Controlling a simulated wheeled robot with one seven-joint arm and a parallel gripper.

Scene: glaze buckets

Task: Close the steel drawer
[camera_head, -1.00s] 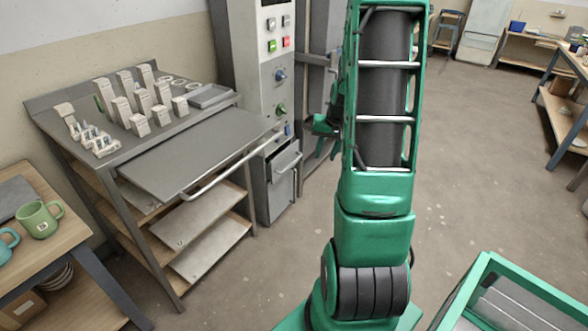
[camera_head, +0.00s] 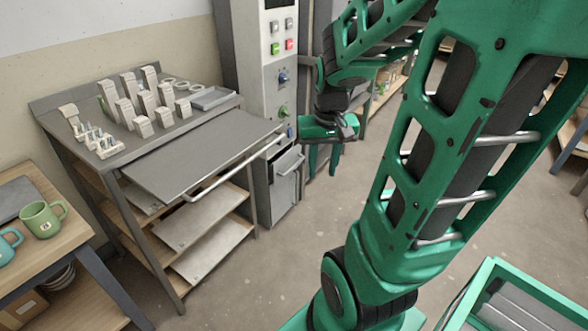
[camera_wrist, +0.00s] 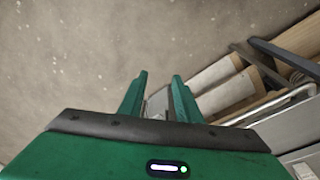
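The steel drawer (camera_head: 200,153) is a flat grey drawer pulled out from under the top of the metal workbench at left in the head view. A long bar handle (camera_head: 232,168) runs along its front edge. My gripper (camera_head: 323,160) hangs to the right of the handle, apart from it, with its fingers pointing down. In the wrist view, the two green fingers (camera_wrist: 157,92) stand apart with nothing held between them. Part of the bench, with a grey panel (camera_wrist: 288,126), shows at the right there.
A grey control cabinet (camera_head: 268,95) with buttons stands right behind the bench; its small lower drawer (camera_head: 287,165) sits partly out. Pale test pieces (camera_head: 145,104) crowd the bench top. A wooden table with a green mug (camera_head: 41,219) is at left.

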